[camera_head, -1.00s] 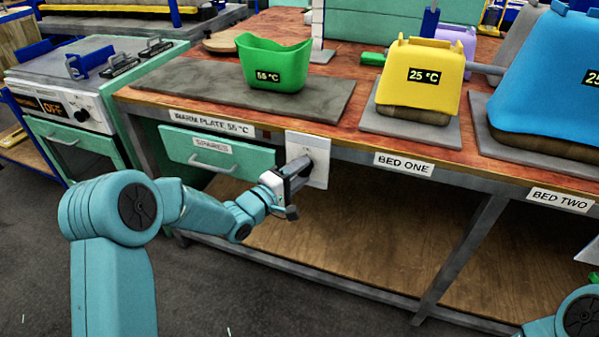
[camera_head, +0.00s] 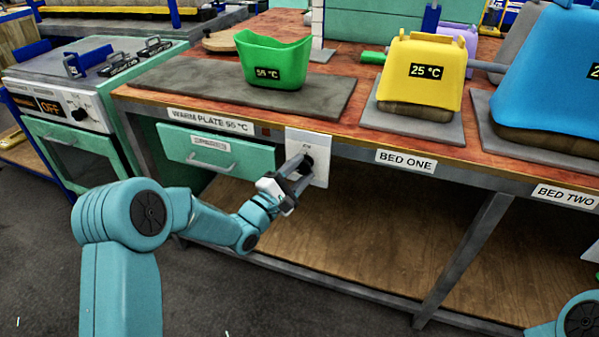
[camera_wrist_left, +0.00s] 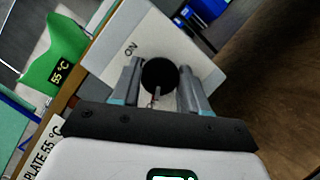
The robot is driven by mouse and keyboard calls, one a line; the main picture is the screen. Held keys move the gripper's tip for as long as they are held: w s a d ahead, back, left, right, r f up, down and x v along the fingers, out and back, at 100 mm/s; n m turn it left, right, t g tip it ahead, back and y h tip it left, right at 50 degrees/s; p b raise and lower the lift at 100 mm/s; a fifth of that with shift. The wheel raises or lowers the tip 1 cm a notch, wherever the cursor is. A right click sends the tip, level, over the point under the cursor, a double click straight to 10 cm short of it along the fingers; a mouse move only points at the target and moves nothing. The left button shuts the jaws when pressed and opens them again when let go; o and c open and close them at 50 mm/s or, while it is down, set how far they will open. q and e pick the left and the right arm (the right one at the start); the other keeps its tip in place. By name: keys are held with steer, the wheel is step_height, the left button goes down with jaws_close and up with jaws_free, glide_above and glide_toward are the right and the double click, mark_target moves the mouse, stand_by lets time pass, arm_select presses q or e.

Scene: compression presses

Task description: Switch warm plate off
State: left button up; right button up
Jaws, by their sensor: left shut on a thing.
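The warm plate (camera_head: 180,80) is a dark slab on the bench, marked "WARM PLATE 55 °C" on the bench edge. Below that edge is a white switch panel (camera_head: 320,178) with a black knob (camera_wrist_left: 158,76). The panel reads "ON" beside the knob in the left wrist view (camera_wrist_left: 128,48). My left gripper (camera_head: 304,167) is shut on the knob, one finger on each side. The fingers hide part of the knob in the head view. Only a piece of my right arm shows at the lower right.
A green tub (camera_head: 272,60) reading 55 °C stands on the plate. A drawer (camera_head: 215,150) is shut left of the panel. A yellow form (camera_head: 425,72) and a blue form (camera_head: 550,80) stand to the right. An oven (camera_head: 70,115) stands at left.

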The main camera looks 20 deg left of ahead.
stand_by(0.3)
arm_select(q)
steer(key=o, duration=1)
steer(key=shift+o, duration=0.2)
steer(key=p+v, duration=0.1)
steer(key=v, duration=1.5)
steer(key=shift+s+p, duration=0.2)
steer(key=shift+p, duration=0.2)
